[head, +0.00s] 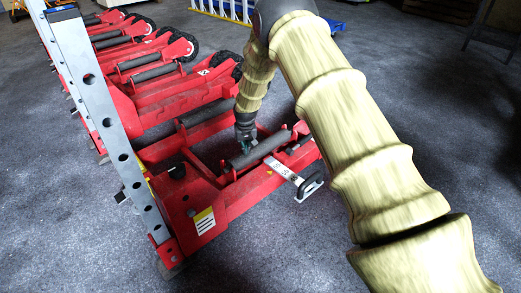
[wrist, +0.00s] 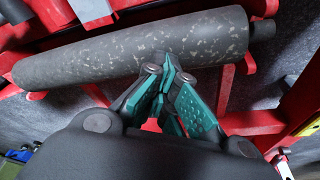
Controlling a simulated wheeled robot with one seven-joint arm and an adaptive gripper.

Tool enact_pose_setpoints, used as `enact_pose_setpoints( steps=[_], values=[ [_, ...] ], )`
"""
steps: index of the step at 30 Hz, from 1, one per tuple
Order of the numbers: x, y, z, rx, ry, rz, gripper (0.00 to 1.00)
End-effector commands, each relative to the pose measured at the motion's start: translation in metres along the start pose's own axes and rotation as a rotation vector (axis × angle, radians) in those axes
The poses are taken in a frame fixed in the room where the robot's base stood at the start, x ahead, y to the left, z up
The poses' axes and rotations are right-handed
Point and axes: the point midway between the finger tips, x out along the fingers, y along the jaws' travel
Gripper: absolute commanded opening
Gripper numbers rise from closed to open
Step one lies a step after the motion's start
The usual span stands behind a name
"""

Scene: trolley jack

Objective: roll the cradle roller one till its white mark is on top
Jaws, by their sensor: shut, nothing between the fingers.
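The cradle roller (head: 258,149) is a dark grey cylinder lying between red brackets on the near red jack frame. In the wrist view the roller (wrist: 130,48) spans the upper picture, speckled with pale worn patches. I cannot make out a distinct white mark on it. My gripper (head: 247,148) points down at the roller. In the wrist view my gripper (wrist: 168,68) has its teal fingertips together with nothing between them, right at the roller's near side. I cannot tell whether they touch it.
Red frames with more rollers (head: 153,73) stand behind at the upper left. A grey perforated upright (head: 110,130) rises at the left. Open grey floor (head: 300,245) lies in front.

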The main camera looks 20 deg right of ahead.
Motion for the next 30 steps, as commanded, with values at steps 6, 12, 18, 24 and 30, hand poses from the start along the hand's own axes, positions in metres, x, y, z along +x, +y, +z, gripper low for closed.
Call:
enact_pose_setpoints(
  steps=[6,12,18,24,30],
  values=[
    [0.0061,-0.0017,0.0069,-0.001,-0.011,-0.001,0.00],
    [0.0051,-0.0016,0.0064,-0.001,-0.011,-0.001,0.00],
    [0.0040,-0.0014,0.0059,-0.001,-0.010,-0.001,0.00],
    [0.0028,-0.0012,0.0051,-0.001,-0.009,0.000,0.00],
    [0.0013,-0.0010,0.0042,-0.001,-0.008,0.000,0.00]
  ],
)
